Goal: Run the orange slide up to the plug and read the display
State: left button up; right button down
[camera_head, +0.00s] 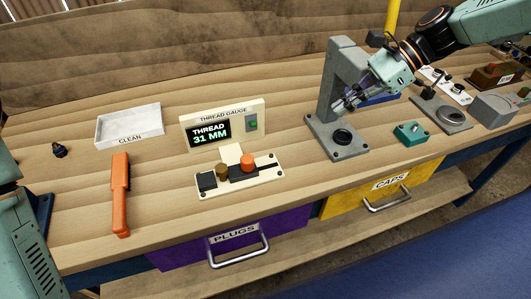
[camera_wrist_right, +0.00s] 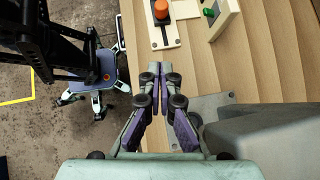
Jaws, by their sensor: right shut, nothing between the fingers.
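The cream thread gauge (camera_head: 240,118) stands mid-bench in the head view, its display (camera_head: 209,132) reading "THREAD 31 MM" in green. In front lies its cream base (camera_head: 268,177) with a black block (camera_head: 207,181), a brass-coloured plug (camera_head: 222,171) and the orange slide (camera_head: 248,164) right of the plug. Slide and plug look close; I cannot tell whether they touch. The orange slide also shows at the top of the right wrist view (camera_wrist_right: 183,9). My right gripper (camera_head: 341,104) is shut and empty, right of the gauge, by the grey press. My left gripper is out of view.
The grey press (camera_head: 342,80) stands beside my right gripper. A white CLEAN tray (camera_head: 129,127), an orange tool (camera_head: 120,192) and a small dark fitting (camera_head: 60,150) are left. A teal box (camera_head: 410,133) is right. Purple PLUGS (camera_head: 232,244) and yellow CAPS (camera_head: 386,190) drawers sit below.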

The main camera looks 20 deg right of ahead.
notch_tip(320, 180, down, 4)
jog(key=a+b, duration=0.2)
jog(key=b, duration=0.3)
send_near(254, 164)
jog(key=d+f, duration=0.2)
jog(key=f, duration=0.1)
jog(key=shift+w+f, duration=0.1)
jog(key=shift+f, duration=0.1)
jog(key=a, duration=0.3)
jog(key=a+f, duration=0.1)
jog(key=shift+w+a+f+b, duration=0.1)
jog(key=shift+w+a+b, duration=0.2)
jog(key=shift+a+b, duration=0.05)
jog(key=shift+a, duration=0.35)
jog(key=shift+w+a, duration=0.15)
jog(key=shift+a, duration=0.1)
